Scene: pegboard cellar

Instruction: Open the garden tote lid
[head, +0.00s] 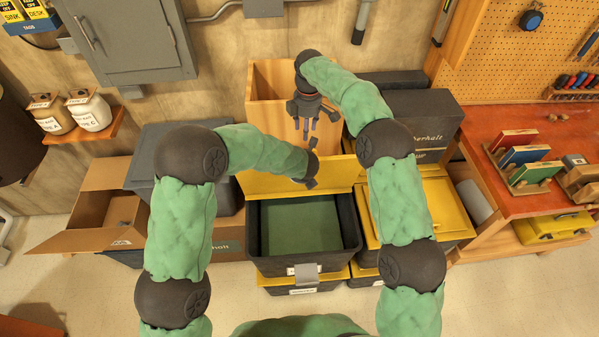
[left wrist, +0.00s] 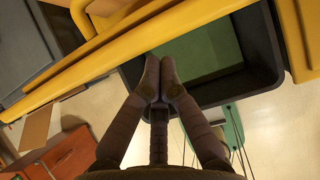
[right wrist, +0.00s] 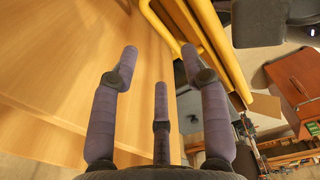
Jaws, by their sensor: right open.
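The garden tote (head: 257,262) is a dark bin with a green inside, standing on another yellow-lidded tote in the head view. Its yellow lid (head: 265,184) stands raised at the back of the opening. The tote's rim also shows in the left wrist view (left wrist: 262,45), with the yellow lid (left wrist: 130,48) slanting across. My left gripper (head: 312,170) is in front of the lid; its fingertips (left wrist: 158,72) are together with nothing seen between them. My right gripper (head: 308,132) is open and empty behind and above the lid; its fingers are spread in the right wrist view (right wrist: 158,65).
A tall wooden box (head: 268,100) stands behind the lid, close to my right gripper. An open cardboard box (head: 85,238) is at the left. More yellow-lidded totes (head: 447,205) and a red-topped workbench (head: 490,185) are at the right. The floor in front is clear.

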